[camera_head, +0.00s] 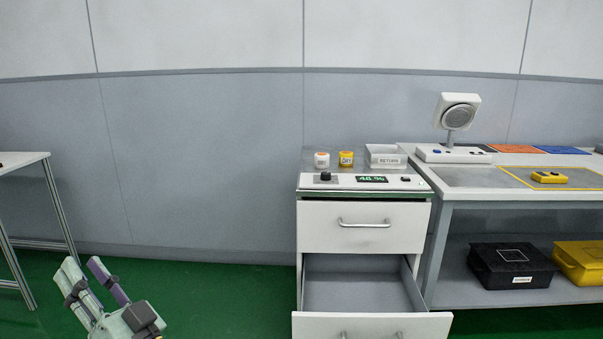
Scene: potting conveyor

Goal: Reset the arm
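My gripper (84,266) is at the lower left in the head view, above the green floor. It is a pale grey-green body with a dark block on it, one pale finger and one purplish finger. The fingers point up and to the left in the picture. They stand apart with green floor showing between them, and I see nothing held there. The rest of my arm is cut off by the bottom edge. My gripper is left of the white drawer cabinet (349,236) and clear of it in the picture.
The cabinet's lower drawer (372,326) is pulled open and looks empty. On top are a white jar (321,160), a yellow jar (346,159) and a RETURN tray (386,162). A workbench (440,201) stands right, another table (22,158) far left. Floor between is free.

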